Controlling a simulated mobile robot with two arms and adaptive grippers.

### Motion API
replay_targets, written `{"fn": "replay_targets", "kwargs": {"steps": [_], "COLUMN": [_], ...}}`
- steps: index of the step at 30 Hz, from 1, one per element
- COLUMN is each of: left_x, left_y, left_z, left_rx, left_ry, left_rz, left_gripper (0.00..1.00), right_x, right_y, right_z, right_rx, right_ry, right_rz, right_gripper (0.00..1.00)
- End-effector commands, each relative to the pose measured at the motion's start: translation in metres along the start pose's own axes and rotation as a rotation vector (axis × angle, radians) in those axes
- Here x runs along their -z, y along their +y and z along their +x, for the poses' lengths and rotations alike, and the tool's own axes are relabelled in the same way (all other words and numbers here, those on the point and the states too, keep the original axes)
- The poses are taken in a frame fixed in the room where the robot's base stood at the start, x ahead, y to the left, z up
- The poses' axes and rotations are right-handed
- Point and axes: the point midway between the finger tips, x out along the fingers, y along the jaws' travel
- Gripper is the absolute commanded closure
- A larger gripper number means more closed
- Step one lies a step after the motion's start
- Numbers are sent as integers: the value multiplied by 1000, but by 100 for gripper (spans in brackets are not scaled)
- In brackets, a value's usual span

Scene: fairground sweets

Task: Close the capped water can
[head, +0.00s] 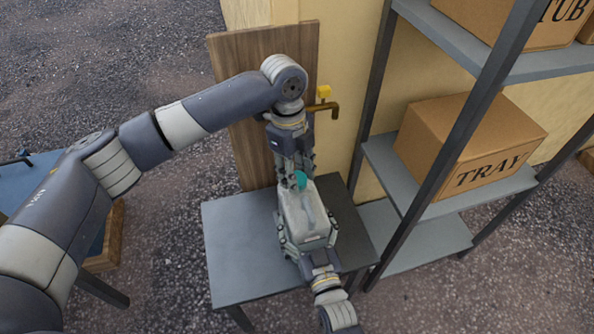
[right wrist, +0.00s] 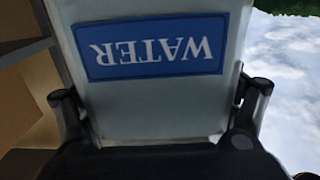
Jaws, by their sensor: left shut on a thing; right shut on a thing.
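A pale grey water can (head: 309,222) stands on a small dark grey table below the brass tap. Its teal cap (head: 300,178) is at the top of the can, at its far end. My left gripper (head: 297,181) points down from above and is shut on the cap. My right gripper (head: 306,235) comes from the near side and is shut on the can's body. In the right wrist view the can (right wrist: 150,108) fills the middle, between my two fingers, with a blue WATER label upside down. The cap's seating is too small to tell.
The table (head: 238,262) has free room left of the can. A brass tap (head: 325,107) with a yellow handle is on the wall behind. A shelf rack (head: 400,183) with a TRAY box (head: 465,140) stands close at the right.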

Motion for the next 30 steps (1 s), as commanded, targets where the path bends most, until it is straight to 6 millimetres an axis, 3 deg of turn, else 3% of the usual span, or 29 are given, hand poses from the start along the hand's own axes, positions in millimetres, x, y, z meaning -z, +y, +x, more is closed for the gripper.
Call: {"fn": "replay_targets", "kwargs": {"steps": [9,10,14,20,30], "left_x": [-1,-1,-1,0,3], "left_y": [0,0,-1,-2,-4], "left_z": [7,7,7,7,7], "left_rx": [0,0,-4,-36,-109], "left_ry": [1,1,0,-1,-2], "left_rz": [0,0,33,298,896], "left_gripper": [76,76,76,76,76], "right_x": [6,6,6,6,6], "right_y": [-2,-2,-2,-2,-2], "right_z": [4,4,4,4,4], "right_rx": [1,1,1,1,2], "right_ry": [14,14,14,14,14], "right_rz": [4,4,5,5,5], "right_gripper": [61,84,84,85,85]}}
